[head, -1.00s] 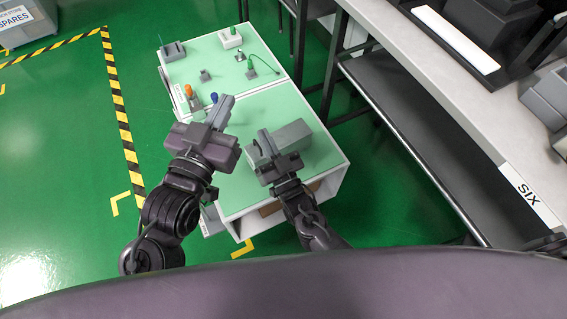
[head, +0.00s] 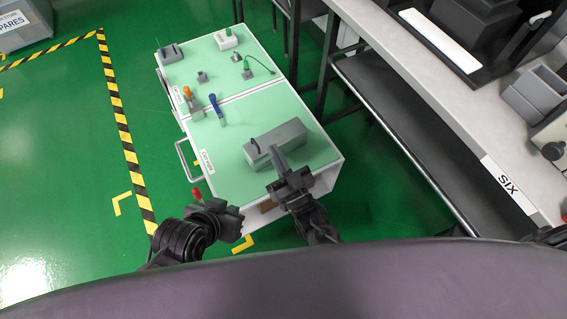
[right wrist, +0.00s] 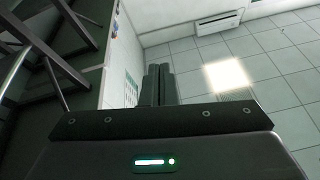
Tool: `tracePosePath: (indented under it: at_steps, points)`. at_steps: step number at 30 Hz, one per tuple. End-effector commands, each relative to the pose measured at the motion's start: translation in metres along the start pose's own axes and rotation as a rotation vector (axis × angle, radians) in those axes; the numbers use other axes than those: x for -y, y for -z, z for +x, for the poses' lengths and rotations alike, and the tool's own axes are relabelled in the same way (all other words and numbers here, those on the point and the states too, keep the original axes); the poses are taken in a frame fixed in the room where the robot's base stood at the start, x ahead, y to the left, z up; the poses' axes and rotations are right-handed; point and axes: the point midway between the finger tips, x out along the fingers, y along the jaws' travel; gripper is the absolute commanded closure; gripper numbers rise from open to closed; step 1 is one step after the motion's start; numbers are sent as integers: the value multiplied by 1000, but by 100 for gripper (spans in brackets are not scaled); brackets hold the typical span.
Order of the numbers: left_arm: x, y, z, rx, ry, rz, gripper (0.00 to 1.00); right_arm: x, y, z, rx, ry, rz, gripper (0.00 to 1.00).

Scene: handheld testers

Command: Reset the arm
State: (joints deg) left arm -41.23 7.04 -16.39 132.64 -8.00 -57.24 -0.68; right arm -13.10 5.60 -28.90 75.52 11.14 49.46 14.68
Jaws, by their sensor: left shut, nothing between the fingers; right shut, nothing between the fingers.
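My left gripper (head: 224,210) is at the near left edge of the mint-green cart top (head: 235,140), close to my body. It is shut and empty; its fingertips are hard to make out. My right gripper (head: 278,158) is shut and empty beside a grey box (head: 275,142) at the cart's near right; I cannot tell whether they touch. In the right wrist view the right gripper's fingers (right wrist: 159,82) lie together with nothing between them.
An orange-topped piece (head: 187,92), a blue handle (head: 214,104), a green-topped plug (head: 247,68) and small grey blocks stand on the cart's far half. A side handle (head: 183,158) sticks out left. A grey workbench (head: 425,85) stands right.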

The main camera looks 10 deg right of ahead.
Motion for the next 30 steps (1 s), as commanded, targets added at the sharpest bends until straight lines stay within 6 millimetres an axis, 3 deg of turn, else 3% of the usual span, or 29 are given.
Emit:
tracePosePath:
  at_steps: [3,7,19,25,30]
  points:
    - [0,-8,-1,35,-1,-1,100,-2,0,-19,1,0,1,100]
    - [0,-9,-1,44,1,-2,100,-4,1,-29,0,0,1,100]
    - [0,-9,-1,45,1,-3,100,-4,0,-31,29,-11,4,100]
    - [0,-9,-1,44,1,-3,100,-3,-9,-24,268,-76,22,100]
    - [0,-9,-1,44,1,-3,100,3,-11,-34,574,-105,26,100]
